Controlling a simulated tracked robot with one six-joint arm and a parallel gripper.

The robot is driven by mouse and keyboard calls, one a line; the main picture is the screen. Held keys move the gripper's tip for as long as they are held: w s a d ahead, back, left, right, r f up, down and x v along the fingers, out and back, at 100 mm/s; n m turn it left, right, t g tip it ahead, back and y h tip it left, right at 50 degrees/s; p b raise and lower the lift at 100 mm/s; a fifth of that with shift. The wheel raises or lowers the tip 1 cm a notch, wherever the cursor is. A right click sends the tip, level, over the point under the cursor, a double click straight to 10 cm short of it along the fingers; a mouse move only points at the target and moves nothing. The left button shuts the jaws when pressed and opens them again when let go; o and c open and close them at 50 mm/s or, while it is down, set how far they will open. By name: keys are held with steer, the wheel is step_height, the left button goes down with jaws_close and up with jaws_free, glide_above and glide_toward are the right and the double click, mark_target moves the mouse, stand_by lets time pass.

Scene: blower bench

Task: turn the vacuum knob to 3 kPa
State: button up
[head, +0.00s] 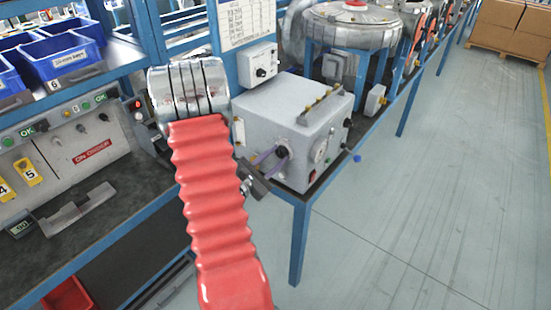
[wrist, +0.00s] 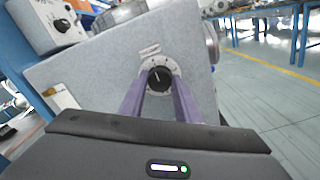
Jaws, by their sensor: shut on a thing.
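The vacuum knob (wrist: 158,78) is a round black knob with a white pointer line, set in a pale dial plate with marks on the front of a grey box (wrist: 105,70). In the wrist view its pointer points roughly upward; the dial figures are too small to read. My gripper (wrist: 160,86) has two purple fingers, one on each side of the knob, shut on it. In the head view the grey box (head: 290,115) stands on the bench end, and my gripper (head: 280,156) reaches its front face.
A small white control box (head: 258,64) with a black knob is behind. Blue bins (head: 65,55) and a panel (head: 75,145) are at left. Open floor (head: 440,180) lies to the right.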

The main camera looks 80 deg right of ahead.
steer(key=shift+d, duration=0.1)
steer(key=n, duration=0.3)
steer(key=shift+w+n, duration=0.1)
steer(key=shift+n, duration=0.2)
steer(key=n, duration=0.4)
steer(key=shift+w+d+r, duration=0.1)
steer(key=n, duration=0.4)
steer(key=shift+w+n, duration=0.15)
steer(key=shift+n, duration=1.75)
steer(key=o, duration=1.1)
